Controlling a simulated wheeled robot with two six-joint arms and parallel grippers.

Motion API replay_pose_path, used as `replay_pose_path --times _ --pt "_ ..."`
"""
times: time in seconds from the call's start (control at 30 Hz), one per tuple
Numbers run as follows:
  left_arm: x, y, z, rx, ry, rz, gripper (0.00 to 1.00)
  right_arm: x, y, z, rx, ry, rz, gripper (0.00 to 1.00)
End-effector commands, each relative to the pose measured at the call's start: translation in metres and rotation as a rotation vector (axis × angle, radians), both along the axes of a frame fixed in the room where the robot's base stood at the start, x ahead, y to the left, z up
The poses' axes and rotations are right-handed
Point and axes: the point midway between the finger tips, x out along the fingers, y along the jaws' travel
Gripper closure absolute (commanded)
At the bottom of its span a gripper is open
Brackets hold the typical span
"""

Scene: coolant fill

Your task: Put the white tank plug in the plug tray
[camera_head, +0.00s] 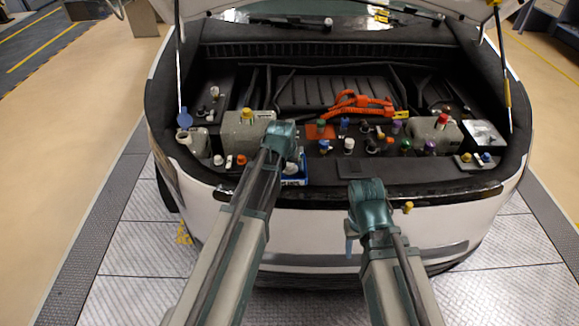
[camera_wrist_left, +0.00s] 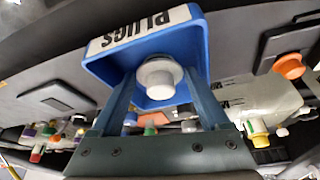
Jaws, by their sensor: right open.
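The white tank plug (camera_wrist_left: 158,78) sits between the two fingers of my left gripper (camera_wrist_left: 160,82), which touch it on both sides in the left wrist view. Behind it is the blue plug tray (camera_wrist_left: 97,68) with a white "PLUGS" label, upside down in that view. In the head view my left gripper (camera_head: 284,150) is over the tray (camera_head: 294,182) at the front of the engine bay and partly hides it. Whether the plug touches the tray floor is unclear. My right gripper (camera_head: 366,195) is open in front of the bumper, its fingers mostly hidden.
Several coloured caps stand in the bay, with an orange cable (camera_head: 358,105) behind them. A grey box (camera_head: 245,130) is left of the tray, another (camera_head: 433,133) at the right. A blue cap (camera_head: 184,119) stands far left. Hood struts flank the bay.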

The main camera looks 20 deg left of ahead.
Motion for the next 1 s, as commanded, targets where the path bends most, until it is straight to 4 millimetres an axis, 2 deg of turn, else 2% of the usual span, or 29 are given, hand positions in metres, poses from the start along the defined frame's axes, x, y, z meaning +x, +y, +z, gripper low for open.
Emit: replay_pose_path --times 0.17,0.37,0.57,1.0 --pt "0.0 0.0 0.001 0.0 0.0 0.0 0.21 0.0 0.0 0.001 0.0 0.0 0.0 0.5" --pt "-0.004 0.0 0.012 0.0 0.0 0.0 0.21 0.0 0.0 0.012 0.0 0.0 0.0 0.5" --pt "-0.013 0.0 0.036 0.0 0.0 0.0 0.21 0.0 0.0 0.036 0.0 0.0 0.0 0.5" --pt "-0.04 -0.001 0.102 0.0 0.0 0.0 0.21 0.0 0.0 0.102 0.0 0.0 0.001 0.5"
